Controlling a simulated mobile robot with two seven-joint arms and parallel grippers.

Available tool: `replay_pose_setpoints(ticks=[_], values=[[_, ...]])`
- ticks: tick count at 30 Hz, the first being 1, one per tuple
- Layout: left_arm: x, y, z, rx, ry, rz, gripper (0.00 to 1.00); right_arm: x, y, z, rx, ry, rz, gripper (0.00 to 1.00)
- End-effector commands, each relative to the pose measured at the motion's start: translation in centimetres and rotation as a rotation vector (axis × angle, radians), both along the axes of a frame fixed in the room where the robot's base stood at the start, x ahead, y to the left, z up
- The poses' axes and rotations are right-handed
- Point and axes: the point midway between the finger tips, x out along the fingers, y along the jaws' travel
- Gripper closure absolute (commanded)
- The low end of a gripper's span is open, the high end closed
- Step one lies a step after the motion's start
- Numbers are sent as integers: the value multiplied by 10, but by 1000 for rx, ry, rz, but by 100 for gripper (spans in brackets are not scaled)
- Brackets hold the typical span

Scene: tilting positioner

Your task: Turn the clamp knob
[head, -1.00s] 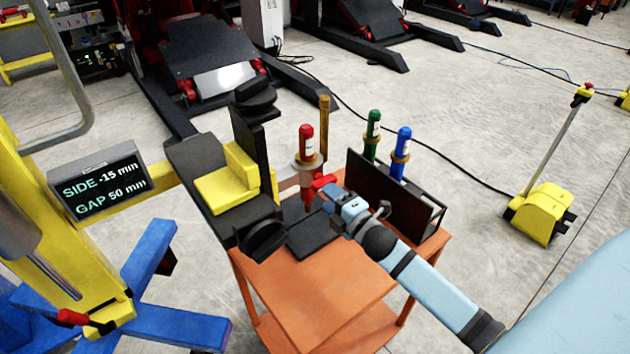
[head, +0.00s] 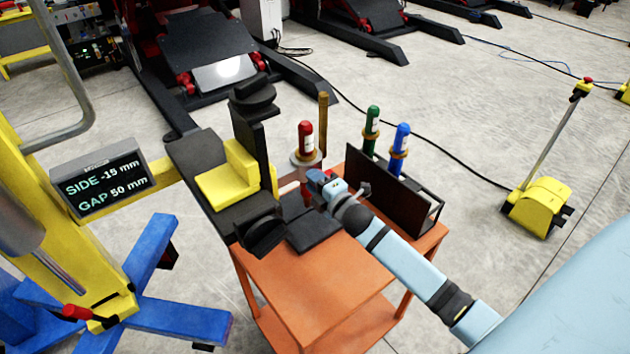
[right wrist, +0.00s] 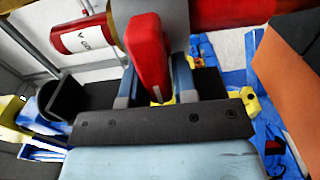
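The red clamp knob (right wrist: 150,58) shows large in the right wrist view. One blue-grey finger lies along each side of it, and they look closed on it. My right gripper (head: 320,183) is at the knob beside the red post, and it hides most of the knob in the head view. The yellow block (head: 230,180) sits on the black tilting plate (head: 195,160) to the left. My left gripper is in neither view.
An orange cart (head: 320,300) stands below the gripper. A yellow stand with blue legs (head: 170,318) is at left.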

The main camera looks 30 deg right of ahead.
Motion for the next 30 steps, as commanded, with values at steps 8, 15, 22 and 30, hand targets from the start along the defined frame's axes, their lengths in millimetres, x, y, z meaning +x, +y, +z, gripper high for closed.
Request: replay_pose_setpoints(ticks=[8, 15, 22, 30], values=[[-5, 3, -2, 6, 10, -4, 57, 0, 0, 1, 35, 3, 0, 97], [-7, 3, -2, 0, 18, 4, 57, 0, -1, 5, 159, 12, 0, 98], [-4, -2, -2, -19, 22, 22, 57, 0, -2, 9, 360, 28, -1, 98], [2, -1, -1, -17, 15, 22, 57, 1, -5, 13, 617, 48, -1, 98]])
